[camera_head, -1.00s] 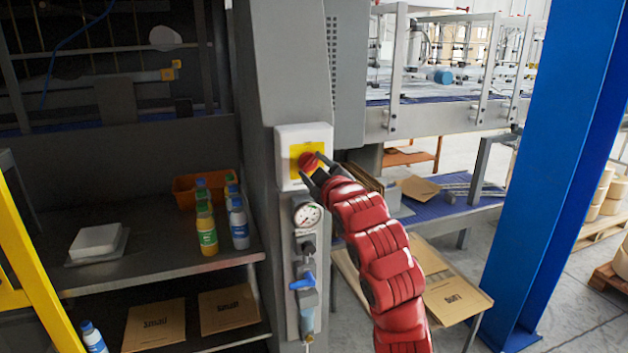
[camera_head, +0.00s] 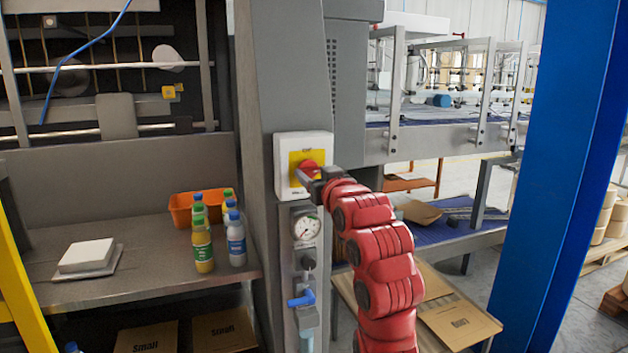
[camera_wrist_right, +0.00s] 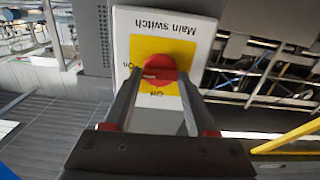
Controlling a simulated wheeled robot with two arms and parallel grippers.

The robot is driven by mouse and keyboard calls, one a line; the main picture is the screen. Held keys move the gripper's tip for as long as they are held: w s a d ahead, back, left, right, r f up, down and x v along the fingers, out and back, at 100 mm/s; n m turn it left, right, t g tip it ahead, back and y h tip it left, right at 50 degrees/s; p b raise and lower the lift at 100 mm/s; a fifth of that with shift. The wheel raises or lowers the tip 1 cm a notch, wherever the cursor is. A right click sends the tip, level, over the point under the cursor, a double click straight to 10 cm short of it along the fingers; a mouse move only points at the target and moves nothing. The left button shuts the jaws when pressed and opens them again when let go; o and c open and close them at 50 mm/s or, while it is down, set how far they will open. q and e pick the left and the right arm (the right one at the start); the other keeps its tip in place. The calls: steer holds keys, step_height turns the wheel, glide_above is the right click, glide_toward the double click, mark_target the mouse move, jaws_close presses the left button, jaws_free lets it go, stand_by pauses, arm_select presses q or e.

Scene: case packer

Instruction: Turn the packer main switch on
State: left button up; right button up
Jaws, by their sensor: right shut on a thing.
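The main switch is a red rotary knob (camera_head: 309,169) on a yellow plate (camera_head: 297,182) in a white box (camera_head: 284,185) on the packer's grey column. My right gripper (camera_head: 311,178) is at the knob and is shut on it. In the right wrist view the two fingers stand either side of the red knob (camera_wrist_right: 158,70), and the label "Main switch" reads upside down. An "On" mark shows beside the knob; which mark the knob points at is hard to tell. My left gripper is not in view.
A pressure gauge (camera_head: 305,227) and a blue valve handle (camera_head: 302,299) sit just below the switch box. Bottles and an orange bin (camera_head: 181,208) stand on the shelf to the left. A blue post (camera_head: 555,170) stands at the right.

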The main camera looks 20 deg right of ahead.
steer(key=shift+f+m, duration=0.1)
steer(key=shift+m, duration=0.2)
steer(key=o, duration=1.4)
steer(key=shift+s, duration=0.1)
steer(key=shift+s+d+b, duration=0.15)
steer(key=shift+s+b, duration=0.85)
steer(key=shift+s, duration=3.3)
steer(key=shift+s+d+b, duration=0.15)
steer(key=shift+s+b, duration=0.85)
steer(key=shift+s, duration=3.3)
